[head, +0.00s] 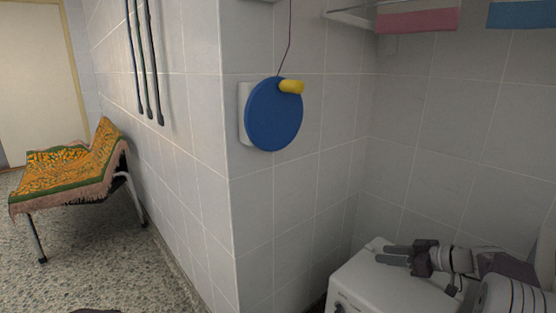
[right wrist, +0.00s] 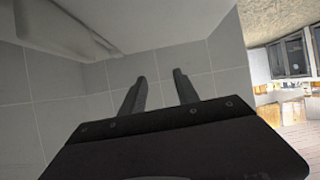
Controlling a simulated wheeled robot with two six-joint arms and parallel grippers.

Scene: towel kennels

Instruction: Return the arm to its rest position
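My right gripper (head: 384,252) is in the lower right of the head view, pointing left. It appears above or in front of the top of a white boxy appliance (head: 385,290); I cannot tell whether it touches it. In the right wrist view the two dark fingers of the gripper (right wrist: 160,75) stand apart with only tiled wall seen between them, so it is open and empty. My right arm reaches in from the right edge of the head view. My left gripper is not in view.
A blue disc with a yellow handle (head: 273,115) is on the tiled wall corner (head: 230,190). A cloth-covered seat (head: 70,165) stands at left on speckled floor (head: 100,240). Dark rods (head: 146,60) hang on the wall. Pink (head: 417,20) and blue (head: 520,14) cloths hang at upper right.

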